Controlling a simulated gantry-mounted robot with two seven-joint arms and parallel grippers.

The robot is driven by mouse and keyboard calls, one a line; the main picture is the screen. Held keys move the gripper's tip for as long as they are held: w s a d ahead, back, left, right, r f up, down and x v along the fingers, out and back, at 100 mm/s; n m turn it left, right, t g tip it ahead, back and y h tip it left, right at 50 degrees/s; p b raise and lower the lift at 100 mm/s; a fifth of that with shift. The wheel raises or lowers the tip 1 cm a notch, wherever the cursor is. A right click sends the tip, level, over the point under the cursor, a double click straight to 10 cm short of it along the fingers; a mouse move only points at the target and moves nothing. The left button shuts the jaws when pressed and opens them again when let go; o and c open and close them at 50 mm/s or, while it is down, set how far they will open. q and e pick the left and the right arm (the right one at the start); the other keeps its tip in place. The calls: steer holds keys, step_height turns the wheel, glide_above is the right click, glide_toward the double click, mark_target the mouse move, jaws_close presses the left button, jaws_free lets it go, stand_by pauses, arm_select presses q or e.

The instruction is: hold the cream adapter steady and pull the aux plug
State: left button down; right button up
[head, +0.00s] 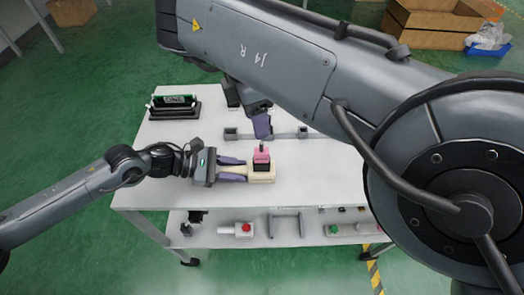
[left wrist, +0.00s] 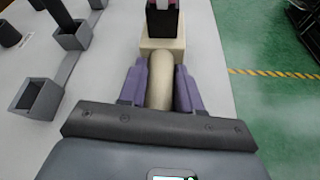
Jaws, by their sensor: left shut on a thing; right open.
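The cream adapter (head: 262,176) lies near the front middle of the white table, a block with a rounded handle to its left. My left gripper (head: 243,169) is shut on that handle, one purple finger on each side; the left wrist view shows the grip along the handle (left wrist: 160,88). The pink and dark aux plug (head: 261,156) stands upright on the adapter block; its lower part also shows in the left wrist view (left wrist: 162,20). My right gripper (head: 262,127) is open above and behind the plug, seemingly apart from it. My right arm hides part of the table.
A grey bar fixture with square sockets (head: 231,133) lies behind the adapter. A black stand with a green panel (head: 175,106) is at the back left. A lower shelf (head: 270,238) holds several small parts. The table's left front is clear.

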mark_target(262, 150)
steer(key=n, duration=1)
steer(key=d+n, duration=0.1)
steer(key=n, duration=0.9)
steer(key=shift+y, duration=0.3)
steer(key=n, duration=0.8)
steer(key=shift+d, duration=0.1)
steer(key=n, duration=0.3)
steer(key=shift+r+n+y, duration=0.1)
steer(key=shift+n+y, duration=0.2)
steer(key=shift+n, duration=0.1)
steer(key=shift+f, duration=6)
